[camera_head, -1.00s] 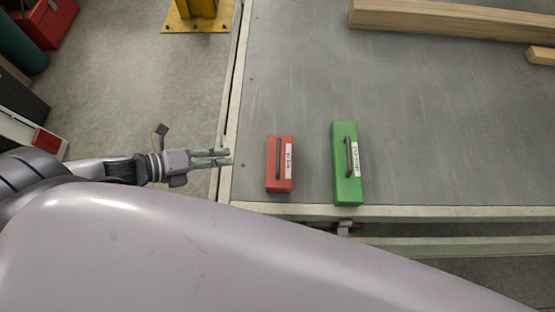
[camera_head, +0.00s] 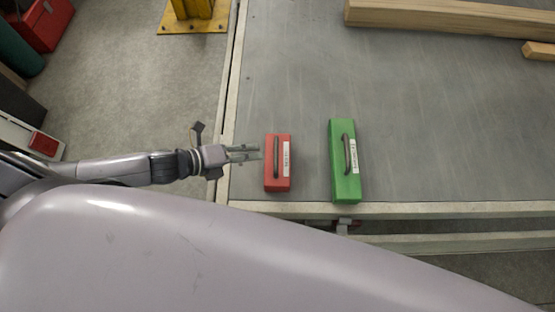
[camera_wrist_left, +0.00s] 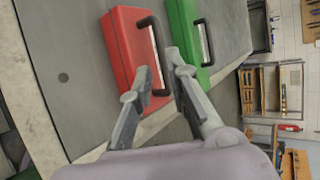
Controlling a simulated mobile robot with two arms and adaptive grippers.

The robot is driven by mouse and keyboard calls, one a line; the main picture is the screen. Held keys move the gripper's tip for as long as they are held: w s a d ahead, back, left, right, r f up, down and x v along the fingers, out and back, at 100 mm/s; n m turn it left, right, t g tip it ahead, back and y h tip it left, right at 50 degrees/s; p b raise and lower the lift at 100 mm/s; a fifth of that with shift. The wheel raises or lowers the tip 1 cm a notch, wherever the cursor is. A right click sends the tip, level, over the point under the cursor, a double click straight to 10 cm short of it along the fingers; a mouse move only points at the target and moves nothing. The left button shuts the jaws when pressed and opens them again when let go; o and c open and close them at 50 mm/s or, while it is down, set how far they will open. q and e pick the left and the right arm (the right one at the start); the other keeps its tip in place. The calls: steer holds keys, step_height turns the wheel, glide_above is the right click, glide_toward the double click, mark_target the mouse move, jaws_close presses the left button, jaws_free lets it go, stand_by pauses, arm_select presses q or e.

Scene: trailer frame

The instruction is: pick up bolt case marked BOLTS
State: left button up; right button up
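A red case (camera_head: 271,180) with a dark handle and a white label stands near the front left corner of the grey trailer bed. The label's text is too small to read surely. A longer green case (camera_head: 347,186) with a handle and label stands to its right. My left gripper (camera_head: 259,152) is just left of the red case, pointing at it, its fingers apart and empty. In the left wrist view the open fingers (camera_wrist_left: 158,62) lie in front of the red case (camera_wrist_left: 122,48), near its handle; the green case (camera_wrist_left: 183,28) is behind. My right gripper is not in view.
The trailer bed (camera_head: 290,70) is clear behind the cases. Wooden beams (camera_head: 440,17) lie at the back right. A yellow post base (camera_head: 195,20) stands on the floor left of the trailer. The bed's front edge (camera_head: 420,209) runs close below the cases.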

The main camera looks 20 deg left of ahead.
mark_target(275, 150)
arm_select(q)
steer(key=p+x, duration=0.1)
steer(key=x, duration=0.2)
steer(key=shift+w+d, duration=0.25)
steer(key=shift+w, duration=0.05)
steer(key=p+x, duration=0.1)
steer(key=x, duration=0.2)
steer(key=shift+w+d+f, duration=0.1)
steer(key=shift+w+d, duration=0.05)
steer(key=shift+w+d+f, duration=0.2)
steer(key=shift+d+f, duration=0.05)
steer(key=shift+f, duration=0.05)
jaws_close()
stand_by(0.3)
